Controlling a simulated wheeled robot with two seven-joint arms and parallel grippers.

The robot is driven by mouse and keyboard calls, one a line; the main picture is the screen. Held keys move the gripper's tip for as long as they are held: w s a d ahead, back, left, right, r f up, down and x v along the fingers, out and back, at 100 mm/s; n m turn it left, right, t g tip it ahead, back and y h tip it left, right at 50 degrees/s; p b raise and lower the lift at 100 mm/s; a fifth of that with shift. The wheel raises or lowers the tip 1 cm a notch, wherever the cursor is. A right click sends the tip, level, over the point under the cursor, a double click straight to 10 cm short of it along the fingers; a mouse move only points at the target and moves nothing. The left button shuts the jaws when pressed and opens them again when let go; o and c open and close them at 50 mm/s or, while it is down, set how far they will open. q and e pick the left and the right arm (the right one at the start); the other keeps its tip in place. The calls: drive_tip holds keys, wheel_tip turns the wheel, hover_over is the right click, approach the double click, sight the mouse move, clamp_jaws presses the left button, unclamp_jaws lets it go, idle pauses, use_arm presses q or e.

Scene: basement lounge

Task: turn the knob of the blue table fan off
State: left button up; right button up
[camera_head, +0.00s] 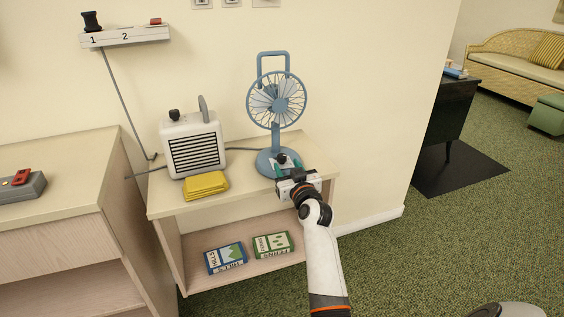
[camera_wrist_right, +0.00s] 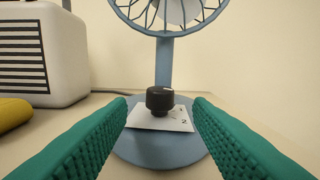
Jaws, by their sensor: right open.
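The blue table fan (camera_head: 276,100) stands upright on the right part of the light wooden shelf top. Its black knob (camera_head: 281,159) sits on the blue round base, on a white label plate. In the right wrist view the knob (camera_wrist_right: 160,99) is near the middle, with a light mark on its top and the label (camera_wrist_right: 160,118) around it. My right gripper (camera_head: 289,172) is at the front of the fan base. Its green fingers (camera_wrist_right: 160,124) are open, one to each side of the knob's line, with nothing between them. My left gripper is not in view.
A white heater (camera_head: 193,146) with a black knob stands left of the fan. A folded yellow cloth (camera_head: 205,185) lies before it. Two boxes (camera_head: 226,258) lie on the lower shelf. A wall-mounted power strip (camera_head: 125,37) is at upper left.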

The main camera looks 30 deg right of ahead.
sight(283, 161)
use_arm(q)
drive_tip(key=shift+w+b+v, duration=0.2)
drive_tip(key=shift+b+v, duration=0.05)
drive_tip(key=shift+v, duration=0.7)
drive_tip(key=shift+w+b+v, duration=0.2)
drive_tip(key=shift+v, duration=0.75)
use_arm(e)
drive_tip(key=shift+x, duration=2.8)
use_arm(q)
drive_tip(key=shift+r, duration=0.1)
use_arm(e)
drive_tip(key=shift+c, duration=0.4)
drive_tip(key=c, duration=0.9)
